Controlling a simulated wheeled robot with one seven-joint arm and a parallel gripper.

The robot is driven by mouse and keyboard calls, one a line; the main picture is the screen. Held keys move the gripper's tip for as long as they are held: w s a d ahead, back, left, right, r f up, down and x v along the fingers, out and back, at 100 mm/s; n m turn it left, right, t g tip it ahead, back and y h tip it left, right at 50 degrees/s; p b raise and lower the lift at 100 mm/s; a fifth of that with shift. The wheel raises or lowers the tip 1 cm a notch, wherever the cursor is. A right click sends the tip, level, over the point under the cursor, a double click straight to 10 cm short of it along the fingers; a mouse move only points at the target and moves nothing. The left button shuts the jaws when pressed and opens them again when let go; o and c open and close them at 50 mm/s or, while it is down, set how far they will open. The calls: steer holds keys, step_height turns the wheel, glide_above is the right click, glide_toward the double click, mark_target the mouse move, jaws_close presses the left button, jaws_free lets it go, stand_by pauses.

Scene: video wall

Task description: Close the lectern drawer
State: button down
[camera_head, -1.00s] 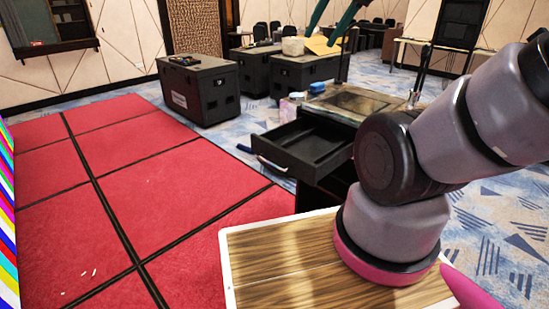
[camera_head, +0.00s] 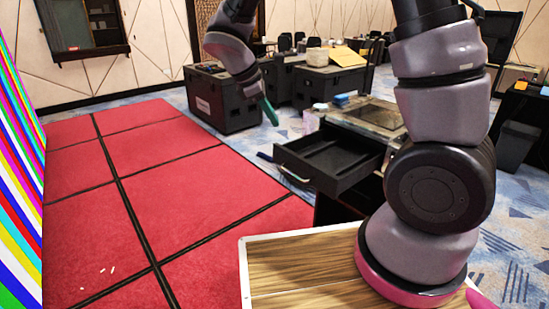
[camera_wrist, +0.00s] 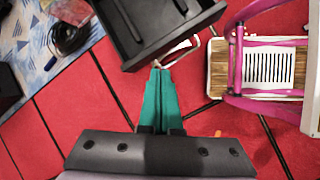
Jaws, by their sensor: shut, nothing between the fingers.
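The lectern (camera_head: 378,112) stands right of the red platform, partly hidden behind my arm. Its black drawer (camera_head: 325,158) is pulled out toward the left, and its inside looks empty. The drawer handle (camera_head: 283,171) is on its front, at the left. My gripper (camera_head: 271,113) points down, left of the lectern and above the drawer's height in the picture. In the wrist view the drawer (camera_wrist: 160,22) is at the top, with the pale handle (camera_wrist: 182,52) on its near edge. My teal fingers (camera_wrist: 156,72) are together and empty, their tips appearing close to the handle; contact cannot be told.
The red platform (camera_head: 190,150) lies open left of the drawer. Black cases (camera_head: 222,100) stand behind it. A striped video wall (camera_head: 20,190) is at the far left. A cable coil (camera_wrist: 70,35) lies on the carpet in the wrist view. Small items sit at the lectern's back edge.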

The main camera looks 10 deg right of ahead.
steer(key=w+a+f+n+t+h, duration=0.1)
steer(key=a+f+n+t+h, duration=0.15)
steer(key=a+f+n, duration=0.55)
glide_toward(282, 161)
steer(key=shift+x, duration=3)
steer(key=shift+w+f, duration=0.1)
steer(key=w+d, duration=0.4)
steer(key=d, duration=0.3)
steer(key=w+d, duration=0.4)
steer(key=d, duration=0.3)
steer(key=w+d, duration=0.4)
steer(key=d, duration=0.3)
steer(key=shift+w, duration=0.1)
